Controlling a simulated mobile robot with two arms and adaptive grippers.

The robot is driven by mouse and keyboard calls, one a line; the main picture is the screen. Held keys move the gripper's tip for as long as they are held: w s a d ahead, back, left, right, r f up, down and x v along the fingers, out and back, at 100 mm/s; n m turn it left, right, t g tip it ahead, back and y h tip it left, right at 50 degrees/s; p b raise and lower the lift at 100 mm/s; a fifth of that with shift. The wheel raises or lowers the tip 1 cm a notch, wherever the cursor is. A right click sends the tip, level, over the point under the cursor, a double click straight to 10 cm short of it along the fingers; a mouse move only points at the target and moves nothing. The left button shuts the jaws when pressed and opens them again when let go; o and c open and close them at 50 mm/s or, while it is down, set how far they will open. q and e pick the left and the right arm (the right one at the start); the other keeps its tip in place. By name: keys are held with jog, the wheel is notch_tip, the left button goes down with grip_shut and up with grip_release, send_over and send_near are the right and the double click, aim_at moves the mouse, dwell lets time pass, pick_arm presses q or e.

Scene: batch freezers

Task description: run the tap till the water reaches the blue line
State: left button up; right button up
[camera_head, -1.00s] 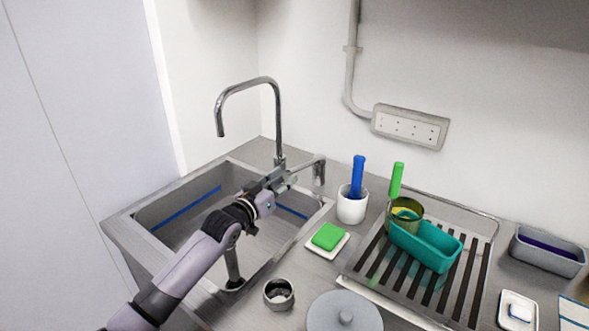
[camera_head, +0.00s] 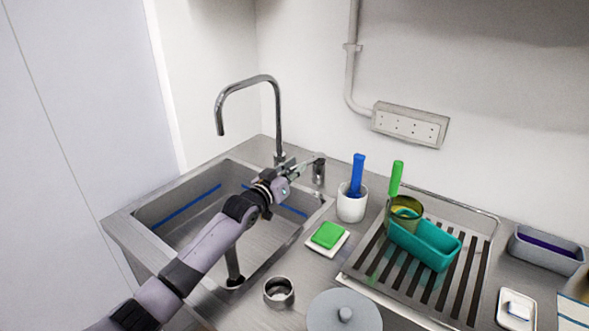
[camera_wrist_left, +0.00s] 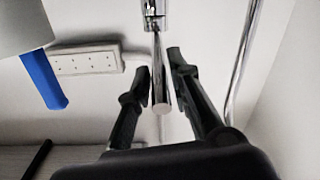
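The gooseneck tap (camera_head: 278,115) stands behind the sink, its spout hanging over the basin. No stream shows under the spout. The steel sink (camera_head: 130,228) has a blue line (camera_head: 190,205) along its inner walls. I see no clear water surface in it. My left gripper (camera_head: 294,169) is at the tap's base. In the left wrist view, the two dark fingers (camera_wrist_left: 160,78) stand apart on either side of the tap's round metal lever (camera_wrist_left: 161,95), with a visible gap at the right finger. I cannot tell whether the left finger touches it. My right gripper is out of view.
A dark upright pipe (camera_head: 233,266) stands in the sink. To the right are a white cup (camera_head: 351,207) with a blue-handled tool, a green sponge (camera_head: 327,234) on a dish, a steel ring (camera_head: 279,292), a grey lid (camera_head: 342,312) and a drying rack (camera_head: 365,283) holding a teal tub.

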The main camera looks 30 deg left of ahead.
pick_arm(q)
grip_shut()
dwell(0.3)
